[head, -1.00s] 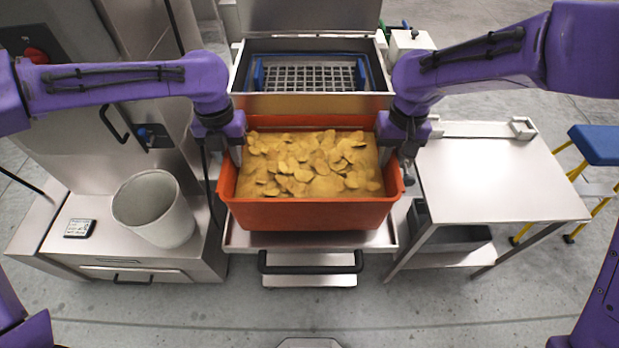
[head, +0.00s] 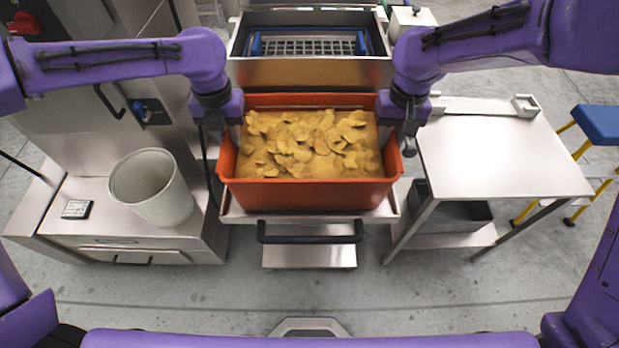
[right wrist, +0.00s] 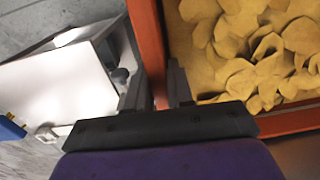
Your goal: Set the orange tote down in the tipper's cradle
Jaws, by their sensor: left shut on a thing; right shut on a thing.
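The orange tote (head: 310,193) is full of yellow chips and looks level between my two grippers in the head view. My left gripper (head: 229,140) is shut on its left side wall, and my right gripper (head: 394,144) is shut on its right side wall. In the right wrist view the fingers of my right gripper (right wrist: 158,88) straddle the tote's orange rim (right wrist: 148,40). A steel tray with a black handle, apparently the tipper's cradle (head: 310,216), shows below and in front of the tote. The tote hides most of it, so I cannot tell whether they touch.
A steel hopper with a blue-edged grid (head: 308,46) stands behind the tote. A steel table (head: 503,160) is at the right, with a blue-topped yellow stool (head: 598,122) beyond. A pale bin (head: 152,187) stands on the left cabinet. Floor in front is clear.

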